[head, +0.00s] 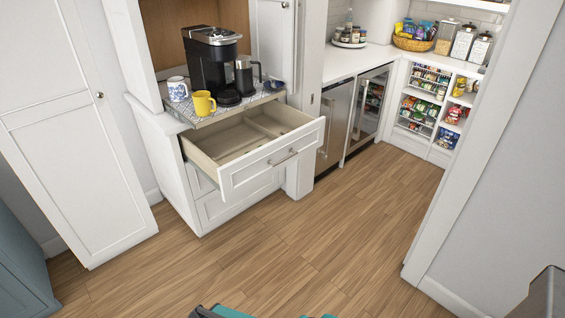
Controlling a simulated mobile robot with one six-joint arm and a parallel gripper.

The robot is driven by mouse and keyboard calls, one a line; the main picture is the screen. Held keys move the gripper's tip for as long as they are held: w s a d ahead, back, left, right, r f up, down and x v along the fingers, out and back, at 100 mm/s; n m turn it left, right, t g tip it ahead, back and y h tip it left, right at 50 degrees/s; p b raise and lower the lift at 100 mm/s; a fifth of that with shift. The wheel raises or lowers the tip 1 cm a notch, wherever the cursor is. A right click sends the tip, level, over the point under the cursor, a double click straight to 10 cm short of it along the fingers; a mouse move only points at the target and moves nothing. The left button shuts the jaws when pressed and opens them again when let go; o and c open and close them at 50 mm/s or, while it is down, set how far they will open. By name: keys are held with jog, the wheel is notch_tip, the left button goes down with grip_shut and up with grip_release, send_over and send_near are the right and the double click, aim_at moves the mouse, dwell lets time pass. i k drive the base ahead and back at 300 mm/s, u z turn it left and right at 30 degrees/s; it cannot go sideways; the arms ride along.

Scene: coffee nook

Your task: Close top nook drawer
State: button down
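The top nook drawer (273,163) is white with a bar handle (284,158) on its front panel. It is pulled well out of the white cabinet, and its inside looks empty. Closed drawers (238,201) show below it. The coffee nook counter (212,114) is just above the open drawer. My gripper cannot be made out; only small dark and teal parts that look like mine show at the bottom edge of the head view.
A coffee maker (208,67), a yellow mug (203,104) and a patterned mug (177,89) stand on the counter. Wood floor (270,245) is clear before the drawer. A tall white door (70,140) stands left; a white wall edge (480,140) is right.

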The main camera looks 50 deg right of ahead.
aim_at(224, 142)
jog(key=u, duration=0.8)
jog(key=k, duration=0.95)
jog(key=z, duration=1)
jog(key=i, duration=1.05)
jog(key=u, duration=0.1)
